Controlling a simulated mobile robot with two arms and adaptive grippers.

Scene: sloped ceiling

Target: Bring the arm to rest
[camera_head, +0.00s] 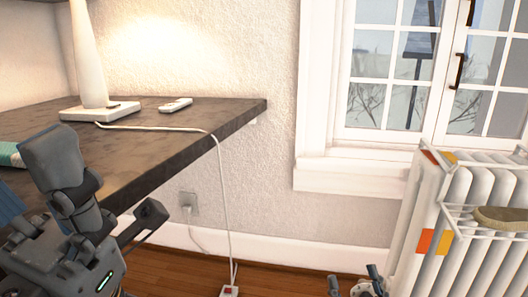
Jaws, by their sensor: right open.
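One finger rises in front of the dark desk (190,140); the other reaches right, just below the desk's front edge in the picture. A green light strip glows on its body. The rest of the arm behind it is mostly outside the picture. I cannot tell how far the gripper is from the desk edge.
A white lamp base (88,112) and a small white device (176,105) are on the desk. A white cord (222,190) hangs over its edge to the floor. A white radiator (445,240) stands at the right under a window (400,60). Some wooden floor (180,268) is clear.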

